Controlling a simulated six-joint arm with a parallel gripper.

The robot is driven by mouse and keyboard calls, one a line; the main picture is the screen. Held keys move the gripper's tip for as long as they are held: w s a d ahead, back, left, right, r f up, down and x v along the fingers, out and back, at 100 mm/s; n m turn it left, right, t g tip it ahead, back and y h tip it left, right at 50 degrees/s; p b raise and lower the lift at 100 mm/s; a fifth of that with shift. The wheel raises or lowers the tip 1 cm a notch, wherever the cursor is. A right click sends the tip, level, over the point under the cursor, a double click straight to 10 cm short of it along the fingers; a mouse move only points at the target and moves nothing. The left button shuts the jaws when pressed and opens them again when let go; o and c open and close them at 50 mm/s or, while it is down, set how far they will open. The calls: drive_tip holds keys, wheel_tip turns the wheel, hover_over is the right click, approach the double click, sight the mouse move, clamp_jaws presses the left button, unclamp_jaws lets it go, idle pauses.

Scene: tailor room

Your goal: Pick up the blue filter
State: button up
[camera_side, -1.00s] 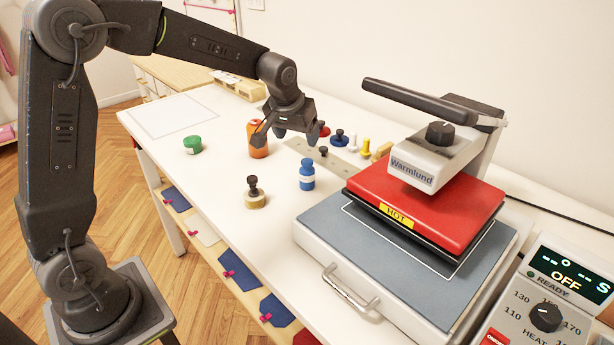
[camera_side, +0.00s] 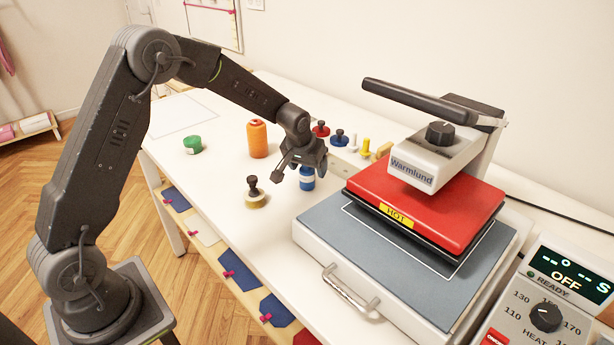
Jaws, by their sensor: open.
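Nothing here plainly looks like a filter. A small blue bottle-like piece with a pale label (camera_side: 307,183) stands upright on the white table, left of the heat press; its top is hidden behind my gripper. My gripper (camera_side: 300,174) is open and low over the blue piece. One finger is left of it and the other is at its upper right. I cannot tell whether a finger touches it. A dark blue knobbed piece (camera_side: 339,138) stands farther back.
A brass weight with a dark knob (camera_side: 254,198) stands just left of my gripper. An orange spool (camera_side: 257,140) and a green tin (camera_side: 193,145) stand farther left. The heat press (camera_side: 420,210) takes up the right. Red and yellow small pieces stand behind.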

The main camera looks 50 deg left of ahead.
drive_tip(key=shift+w+f, duration=0.15)
drive_tip(key=shift+f, duration=0.1)
drive_tip(key=shift+c, duration=0.4)
drive_tip(key=c, duration=1)
drive_tip(key=shift+o, duration=0.2)
drive_tip(key=shift+r, duration=0.15)
